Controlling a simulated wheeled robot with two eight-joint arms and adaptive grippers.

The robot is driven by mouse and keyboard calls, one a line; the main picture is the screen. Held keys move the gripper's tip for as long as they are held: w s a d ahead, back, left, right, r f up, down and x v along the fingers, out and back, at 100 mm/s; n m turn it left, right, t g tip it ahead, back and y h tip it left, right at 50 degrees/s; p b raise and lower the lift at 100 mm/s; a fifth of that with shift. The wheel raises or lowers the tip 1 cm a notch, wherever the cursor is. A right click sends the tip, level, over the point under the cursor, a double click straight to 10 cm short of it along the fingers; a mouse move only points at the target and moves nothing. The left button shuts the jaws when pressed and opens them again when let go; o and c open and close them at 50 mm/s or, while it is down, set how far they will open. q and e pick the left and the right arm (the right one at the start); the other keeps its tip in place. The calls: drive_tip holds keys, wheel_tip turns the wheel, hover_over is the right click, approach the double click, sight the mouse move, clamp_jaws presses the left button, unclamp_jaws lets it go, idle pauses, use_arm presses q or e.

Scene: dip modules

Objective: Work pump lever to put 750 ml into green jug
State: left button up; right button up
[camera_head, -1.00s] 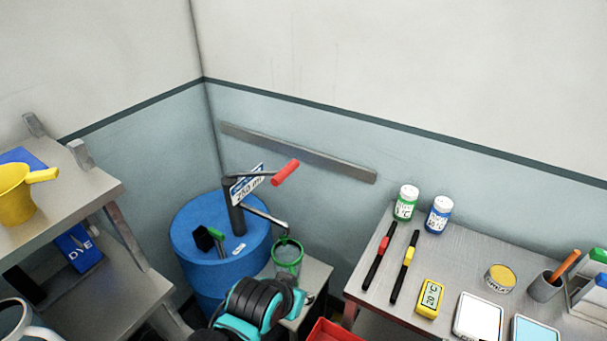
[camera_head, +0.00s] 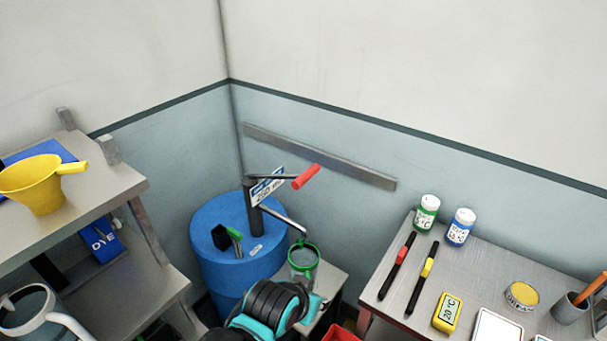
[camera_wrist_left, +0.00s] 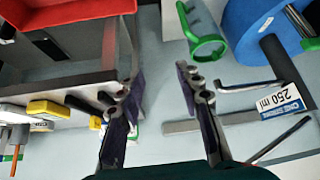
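The pump stands on a blue drum (camera_head: 225,268), with a grey post (camera_head: 254,213) and a white-and-blue sign (camera_head: 268,187). The sign reads 250 ml in the left wrist view (camera_wrist_left: 276,102). The spout (camera_head: 283,219) ends above the clear jug with green rim (camera_head: 303,258); the jug's green rim and handle also show in the left wrist view (camera_wrist_left: 207,47). The jug's fill level is unclear. My right gripper is out of view.
The jug stands on a small grey stand (camera_head: 327,285). A table (camera_head: 395,301) at right holds bottles, pens and a yellow thermometer (camera_head: 447,312). Shelves at left hold a yellow jug (camera_head: 38,185). A red tray (camera_head: 342,334) lies low. A grey wall rail (camera_head: 320,157) runs behind the lever.

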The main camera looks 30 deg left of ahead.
use_arm(q)
drive_tip(key=shift+c, duration=0.3)
drive_tip(key=shift+r, duration=0.1)
drive_tip(key=c, duration=0.5)
drive_tip(key=shift+h, duration=0.3)
drive_tip(key=w+r+p, duration=0.1)
drive_tip(key=r+p, duration=0.1)
drive_tip(key=w+a+r+p, duration=0.1)
drive_tip(key=r+p, duration=0.1)
drive_tip(key=r, duration=0.1)
drive_tip(key=w+a+r+p, duration=0.1)
drive_tip(key=r+p, duration=0.1)
drive_tip(key=r, duration=0.1)
drive_tip(key=shift+w+a+r+p, duration=0.15)
drive_tip(key=shift+w+p, duration=0.1)
drive_tip(key=shift+p, duration=0.15)
clamp_jaws()
drive_tip(key=w+a+r+h+p, duration=0.1)
drive_tip(key=w+a+r+p, duration=0.4)
drive_tip(key=r, duration=0.5)
drive_tip(key=w+a+r+t+h+p, duration=0.1)
drive_tip(key=w+a+r+p, duration=0.5)
drive_tip(key=a+r+p, duration=0.4)
drive_tip(key=shift+m+p, duration=0.3)
drive_tip(key=shift+p, duration=0.35)
drive_tip(key=shift+w+a, duration=0.1)
